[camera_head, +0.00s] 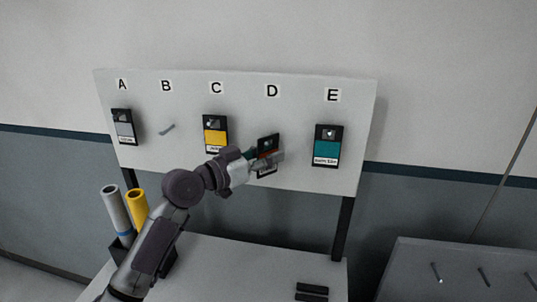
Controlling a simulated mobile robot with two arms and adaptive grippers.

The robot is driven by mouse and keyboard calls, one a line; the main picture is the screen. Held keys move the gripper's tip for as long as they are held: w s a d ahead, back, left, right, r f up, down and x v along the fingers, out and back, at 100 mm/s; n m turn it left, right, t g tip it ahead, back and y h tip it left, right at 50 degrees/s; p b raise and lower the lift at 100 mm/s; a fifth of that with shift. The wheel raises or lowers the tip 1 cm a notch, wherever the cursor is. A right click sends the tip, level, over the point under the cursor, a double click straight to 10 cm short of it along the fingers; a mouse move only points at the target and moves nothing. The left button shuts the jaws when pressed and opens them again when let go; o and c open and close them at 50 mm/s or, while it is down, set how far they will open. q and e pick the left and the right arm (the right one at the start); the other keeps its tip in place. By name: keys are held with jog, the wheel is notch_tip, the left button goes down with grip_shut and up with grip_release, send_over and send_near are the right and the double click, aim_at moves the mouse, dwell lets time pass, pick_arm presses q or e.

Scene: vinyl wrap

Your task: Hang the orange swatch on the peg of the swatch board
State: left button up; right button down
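The white swatch board (190,92) carries labels A to E. Swatches hang under A, C and E: grey (124,128), yellow (214,136) and teal (326,147). The peg under B (167,129) is bare. My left gripper (268,157) is in front of the board below D, with its fingers around a black-framed swatch (268,141) that shows a strip of orange. The fingers hide most of this orange swatch. The peg under D is hidden, and I cannot tell whether the swatch is on it. My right gripper is not in view.
A dark holder with grey (115,210) and yellow (137,205) rolls stands at the left on the white table (235,262). Black pieces (312,291) lie near the table's front. A grey panel with several pegs (460,270) is at the lower right.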

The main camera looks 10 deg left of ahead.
pick_arm(q)
jog(key=shift+s+a, duration=0.15)
jog(key=shift+a, duration=0.05)
jog(key=v, duration=1.1)
jog(key=shift+s, duration=0.25)
jog(key=shift+a, duration=0.15)
